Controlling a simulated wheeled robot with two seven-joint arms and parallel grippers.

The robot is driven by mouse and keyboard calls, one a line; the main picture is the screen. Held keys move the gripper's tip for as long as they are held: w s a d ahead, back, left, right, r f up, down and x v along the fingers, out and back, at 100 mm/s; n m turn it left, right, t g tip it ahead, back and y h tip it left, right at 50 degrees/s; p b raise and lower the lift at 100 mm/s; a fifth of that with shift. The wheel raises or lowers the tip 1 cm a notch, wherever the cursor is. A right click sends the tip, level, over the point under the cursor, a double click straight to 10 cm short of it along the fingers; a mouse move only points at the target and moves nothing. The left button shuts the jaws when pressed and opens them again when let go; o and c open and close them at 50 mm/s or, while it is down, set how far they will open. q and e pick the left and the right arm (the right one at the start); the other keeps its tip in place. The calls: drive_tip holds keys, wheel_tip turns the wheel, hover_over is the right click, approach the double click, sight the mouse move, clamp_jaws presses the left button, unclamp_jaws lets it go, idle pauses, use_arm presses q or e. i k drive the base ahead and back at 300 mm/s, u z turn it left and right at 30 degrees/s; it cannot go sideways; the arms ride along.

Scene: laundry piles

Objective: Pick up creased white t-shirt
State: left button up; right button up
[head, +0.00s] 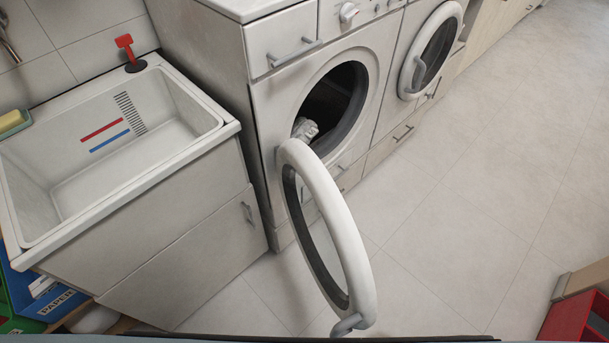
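A small crumpled white cloth (306,130) lies at the lower left of the open drum mouth of the near washing machine (262,95). It may be the creased white t-shirt, but too little shows to tell its shape. The round door (350,245) of this machine is swung wide open toward me, and its upper rim is close to the cloth. The inside of the drum (335,95) is dark, and anything deeper in it is hidden. Neither of my grippers is in view.
A white laundry sink (110,125) stands left, with a red-handled plunger (127,50) on its rim. A second machine (437,50) stands beyond, its door ajar. Blue and green bins (35,295) are lower left, a red box (575,315) lower right. The tiled floor (480,180) is clear.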

sight(304, 129)
drive_tip(key=k, duration=1)
drive_tip(key=z, duration=1.85)
drive_tip(key=i, duration=2.1)
drive_tip(key=u, duration=1.25)
drive_tip(key=i, duration=1.95)
drive_tip(key=u, duration=2)
